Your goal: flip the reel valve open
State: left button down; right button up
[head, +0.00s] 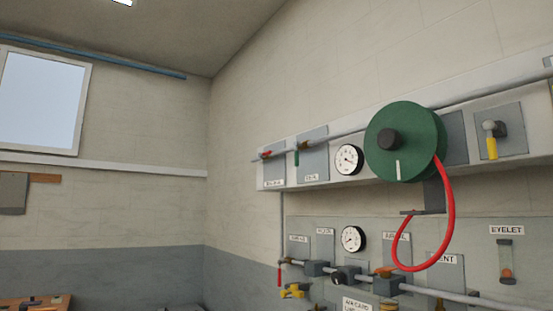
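The green hose reel (378,160) with a dark hub is on the wall panel at the right, and a red hose (449,215) loops down from it. Left of the reel, the upper rail carries a valve with a red handle (266,155) and a valve with a green handle (296,158). Small labels sit below them, too small to read surely. Right of the reel is a valve with a yellow handle (492,147) hanging down. I cannot tell which valve is the reel valve. Neither of my grippers is in view.
A round gauge (349,159) is between the upper-left valves and the reel. A lower panel has another gauge (352,239), a pipe with several valves, and a sight tube (506,262) labelled EYELET. A bench edge (35,302) shows at the bottom left.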

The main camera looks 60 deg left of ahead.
aim_at(296, 144)
jog(key=u, duration=1.95)
jog(key=i+j, duration=0.15)
jog(key=j, duration=0.25)
jog(key=i+j, duration=0.15)
jog(key=j, duration=0.2)
jog(key=i+j, duration=0.15)
jog(key=j, duration=0.25)
jog(key=i+j, duration=0.15)
jog(key=j, duration=0.25)
jog(key=i+j, duration=0.1)
jog(key=j, duration=0.3)
